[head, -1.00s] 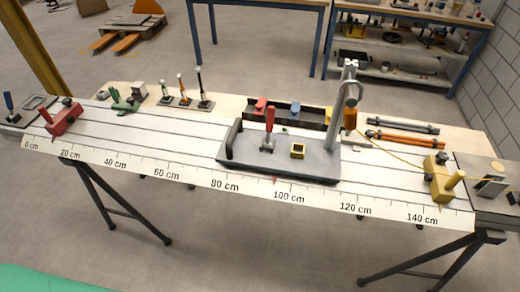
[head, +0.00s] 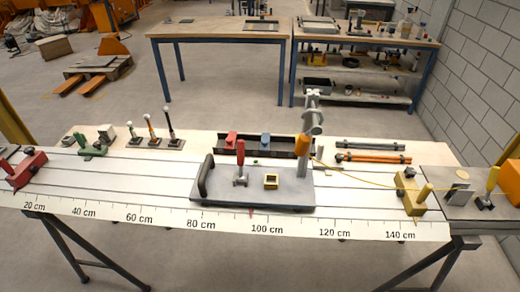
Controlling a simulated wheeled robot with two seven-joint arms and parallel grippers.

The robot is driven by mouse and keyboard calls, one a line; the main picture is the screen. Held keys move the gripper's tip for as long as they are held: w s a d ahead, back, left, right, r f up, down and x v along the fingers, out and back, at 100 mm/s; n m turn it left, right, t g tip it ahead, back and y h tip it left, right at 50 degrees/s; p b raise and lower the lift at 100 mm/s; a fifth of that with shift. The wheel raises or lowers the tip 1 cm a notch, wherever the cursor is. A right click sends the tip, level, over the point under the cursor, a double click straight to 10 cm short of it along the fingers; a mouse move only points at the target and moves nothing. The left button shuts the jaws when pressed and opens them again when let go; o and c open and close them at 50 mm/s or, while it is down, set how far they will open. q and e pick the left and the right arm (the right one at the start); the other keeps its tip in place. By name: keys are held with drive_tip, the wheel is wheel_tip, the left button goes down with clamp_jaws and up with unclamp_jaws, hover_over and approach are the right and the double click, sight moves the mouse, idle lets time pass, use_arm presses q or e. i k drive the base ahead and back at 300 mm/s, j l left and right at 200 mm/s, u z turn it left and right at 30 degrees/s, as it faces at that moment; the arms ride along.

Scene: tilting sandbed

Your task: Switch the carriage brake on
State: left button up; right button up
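The carriage (head: 225,193) is a dark grey plate on the long white bench, at roughly 80 to 110 on its centimetre scale. A red-handled lever (head: 240,154) stands upright on the carriage; I cannot tell from its pose whether the brake is on. The carriage also bears a black handle (head: 206,175) at its left end, a small yellow square block (head: 271,181) and a grey upright post (head: 308,143) with an orange piece. Neither of my grippers is in view.
A red block (head: 26,170) sits at the bench's left and a yellow block (head: 410,192) at its right. A yellow cord runs from the post to the right-end plate (head: 448,190). The bench's front strip is clear.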

sight(240, 144)
drive_tip(key=j+z, duration=0.15)
drive_tip(key=z, duration=0.25)
drive_tip(key=j+z, duration=0.1)
drive_tip(key=z, duration=0.3)
drive_tip(key=j+z, duration=0.15)
drive_tip(key=z, duration=0.3)
drive_tip(key=j+z, duration=0.1)
drive_tip(key=z, duration=0.3)
drive_tip(key=k+j+z, duration=0.4)
drive_tip(key=k+j, duration=0.25)
drive_tip(key=j, duration=0.15)
drive_tip(key=k+j+z, duration=0.35)
drive_tip(key=k+j, duration=0.25)
drive_tip(key=k, duration=0.15)
